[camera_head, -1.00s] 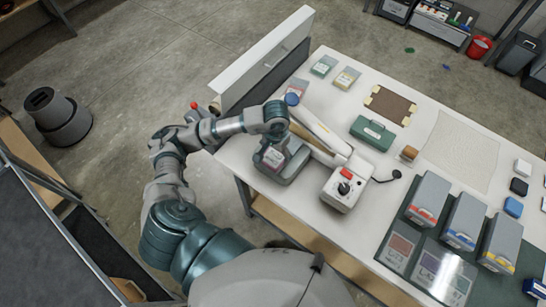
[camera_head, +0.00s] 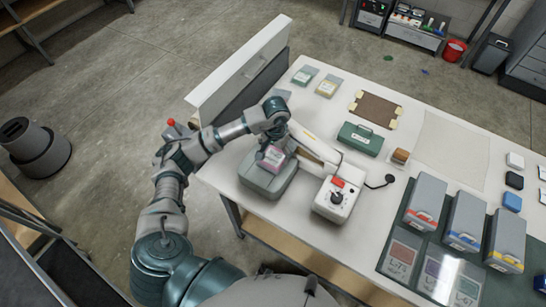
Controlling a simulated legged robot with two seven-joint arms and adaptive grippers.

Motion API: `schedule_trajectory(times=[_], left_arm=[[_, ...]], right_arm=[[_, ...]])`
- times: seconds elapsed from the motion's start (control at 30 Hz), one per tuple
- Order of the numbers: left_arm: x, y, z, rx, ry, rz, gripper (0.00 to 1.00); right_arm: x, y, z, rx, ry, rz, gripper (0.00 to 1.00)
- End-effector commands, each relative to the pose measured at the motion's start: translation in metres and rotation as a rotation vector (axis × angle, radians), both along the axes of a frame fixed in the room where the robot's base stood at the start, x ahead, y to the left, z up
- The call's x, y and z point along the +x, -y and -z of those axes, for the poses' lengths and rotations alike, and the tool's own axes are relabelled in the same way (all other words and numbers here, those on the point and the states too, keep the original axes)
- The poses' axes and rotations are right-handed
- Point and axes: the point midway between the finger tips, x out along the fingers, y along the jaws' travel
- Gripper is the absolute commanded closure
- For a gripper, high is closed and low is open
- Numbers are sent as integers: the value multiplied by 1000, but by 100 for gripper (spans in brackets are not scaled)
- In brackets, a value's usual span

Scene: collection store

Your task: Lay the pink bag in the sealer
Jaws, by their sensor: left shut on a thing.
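The pink bag (camera_head: 272,158) is small, with a pale label, and hangs from my left gripper (camera_head: 278,144). The gripper is shut on its upper part, and my wrist hides much of the fingers. The bag shows over the back right part of a grey tray (camera_head: 264,187); I cannot tell whether it touches the tray. The sealer (camera_head: 337,197) is a white machine with a red switch and a black knob, right of the bag. Its long arm (camera_head: 318,150) runs back and left, partly hidden behind my gripper. My right gripper is not in view.
A green case (camera_head: 360,139), a brown mat (camera_head: 375,110) and a small brown block (camera_head: 400,157) lie behind the sealer. Grey boxes (camera_head: 426,202) stand at the right. Two flat bags (camera_head: 305,76) lie at the back. A black-ended cable (camera_head: 389,179) lies beside the sealer.

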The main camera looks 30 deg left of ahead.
Motion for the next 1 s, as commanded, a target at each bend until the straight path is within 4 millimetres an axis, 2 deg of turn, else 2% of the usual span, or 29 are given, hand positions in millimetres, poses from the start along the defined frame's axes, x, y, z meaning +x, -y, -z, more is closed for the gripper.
schedule_trajectory(times=[1.0], left_arm=[[2,0,7,-1,1,-1,58]], right_arm=[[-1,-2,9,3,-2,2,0]])
